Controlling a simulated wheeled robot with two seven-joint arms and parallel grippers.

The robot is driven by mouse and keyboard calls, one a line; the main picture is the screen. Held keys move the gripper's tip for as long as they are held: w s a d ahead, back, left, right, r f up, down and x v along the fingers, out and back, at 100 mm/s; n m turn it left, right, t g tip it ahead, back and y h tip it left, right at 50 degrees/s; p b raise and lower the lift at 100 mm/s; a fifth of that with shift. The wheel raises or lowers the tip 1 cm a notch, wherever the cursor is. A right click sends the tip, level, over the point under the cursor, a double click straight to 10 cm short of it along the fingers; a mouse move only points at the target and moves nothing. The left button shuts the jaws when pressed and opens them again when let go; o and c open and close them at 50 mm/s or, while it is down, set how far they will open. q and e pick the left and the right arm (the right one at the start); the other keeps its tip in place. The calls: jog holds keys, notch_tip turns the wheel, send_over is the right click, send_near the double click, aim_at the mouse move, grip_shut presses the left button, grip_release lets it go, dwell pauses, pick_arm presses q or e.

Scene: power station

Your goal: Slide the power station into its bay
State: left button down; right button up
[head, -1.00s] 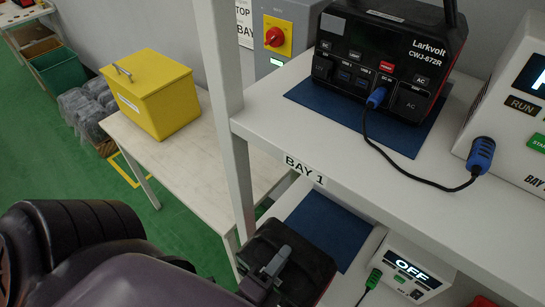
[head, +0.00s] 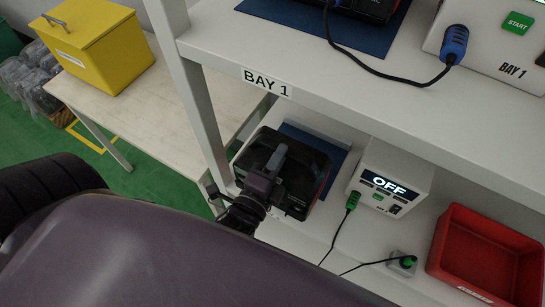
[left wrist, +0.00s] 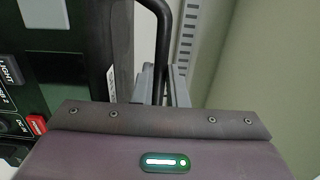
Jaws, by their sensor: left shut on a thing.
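The black power station (head: 312,172) is at the lower shelf of the rack, over a blue mat (head: 335,152) whose far edge shows beyond it. I cannot tell whether its base touches the mat. My left gripper (head: 268,168) is shut on its top handle. In the left wrist view the black handle (left wrist: 164,30) runs down between the fingers (left wrist: 162,82), and the power station's front panel (left wrist: 62,70) shows at the left. My arm hides part of the near side. My right gripper is not in view.
A white unit reading OFF (head: 392,183) stands right of the power station, with a green-plugged cable (head: 341,228). A red bin (head: 485,262) is further right. The upper shelf (head: 310,90), labelled BAY 1, overhangs behind. A rack post (head: 190,90) stands left.

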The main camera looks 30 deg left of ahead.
pick_arm(q)
jog(key=shift+w+d+r+b, duration=0.15)
jog(key=shift+w+b, duration=0.5)
jog(key=shift+w, duration=0.75)
jog(key=shift+w+a+r+b, duration=0.15)
jog(key=shift+w+b, duration=0.45)
jog(key=shift+w, duration=0.75)
jog(key=w+f+b, duration=0.3)
jog(key=w+b, duration=0.2)
jog(key=w, duration=0.5)
jog(key=shift+d, duration=0.25)
jog(key=shift+f, duration=0.7)
